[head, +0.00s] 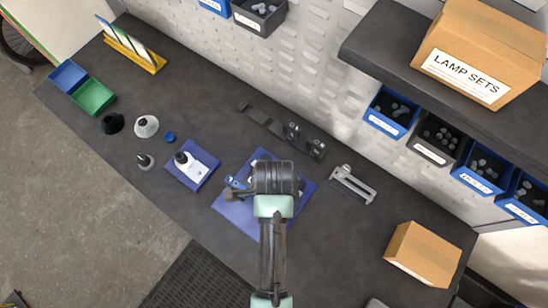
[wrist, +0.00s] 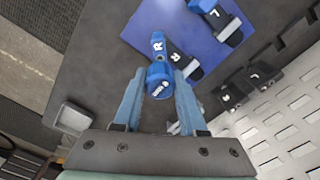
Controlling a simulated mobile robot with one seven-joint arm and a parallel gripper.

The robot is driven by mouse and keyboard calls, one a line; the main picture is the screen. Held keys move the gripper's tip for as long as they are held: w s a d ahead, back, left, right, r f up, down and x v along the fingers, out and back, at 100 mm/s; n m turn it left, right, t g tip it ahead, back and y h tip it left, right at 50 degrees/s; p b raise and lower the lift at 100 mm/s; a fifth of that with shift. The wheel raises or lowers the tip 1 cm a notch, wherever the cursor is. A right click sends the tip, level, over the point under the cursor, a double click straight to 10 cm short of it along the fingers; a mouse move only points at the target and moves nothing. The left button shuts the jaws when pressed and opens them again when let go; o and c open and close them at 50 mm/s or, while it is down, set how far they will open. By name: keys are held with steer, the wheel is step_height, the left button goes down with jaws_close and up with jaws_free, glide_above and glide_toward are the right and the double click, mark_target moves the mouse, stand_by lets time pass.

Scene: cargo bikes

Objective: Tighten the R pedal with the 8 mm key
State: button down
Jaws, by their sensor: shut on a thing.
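My gripper (wrist: 158,88) is shut on a blue cylindrical handle with a small white marking, which I take to be the 8 mm key (wrist: 158,72). The key's tip is hidden below the handle. Just beyond it in the wrist view is a blue arm marked R (wrist: 158,46), with the black R pedal (wrist: 184,66) beside it, on a blue mat (wrist: 160,14). I cannot tell whether the key touches the R part. A second blue arm marked L (wrist: 213,10) lies on the same mat.
A dark rack (head: 268,122) and a grey bracket (head: 352,184) lie behind and right of the mat. A smaller blue mat (head: 186,181) with a white-and-dark part is at left. A cardboard box (head: 424,255) stands at right. A shelf (head: 385,50) overhangs the back right.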

steer(key=n, duration=0.4)
steer(key=shift+n, duration=0.3)
steer(key=n, duration=0.4)
steer(key=shift+n, duration=0.4)
steer(key=shift+f, duration=0.4)
stand_by(0.4)
steer(key=c, duration=1)
jaws_free()
steer(key=shift+s, duration=0.1)
steer(key=shift+c, duration=0.2)
jaws_close()
steer(key=shift+f, duration=0.1)
